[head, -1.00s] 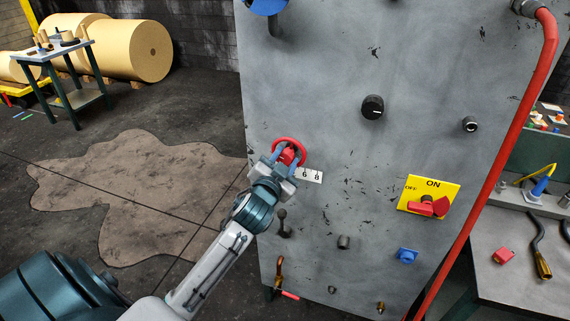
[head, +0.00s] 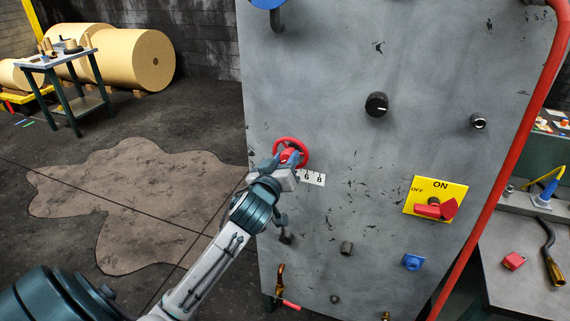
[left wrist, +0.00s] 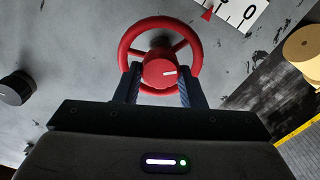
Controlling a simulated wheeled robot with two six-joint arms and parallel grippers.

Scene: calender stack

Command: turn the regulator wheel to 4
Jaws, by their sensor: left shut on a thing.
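The red regulator wheel (head: 304,146) is on the left edge of the grey panel. A white number plate (head: 314,178) beside it shows 6 and 8 in the head view; the rest is hidden. The plate (left wrist: 238,13) shows a 0 near a red pointer (left wrist: 208,12). My left gripper (head: 285,160) is shut on the wheel, its blue fingers (left wrist: 159,80) on either side of the hub. My right gripper is out of view.
The panel also carries a black knob (head: 377,104), a yellow ON/OFF plate (head: 459,190) with a red switch, and a blue knob (head: 412,261). A red pipe (head: 512,165) runs along its right side. Open floor (head: 80,185) lies to the left.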

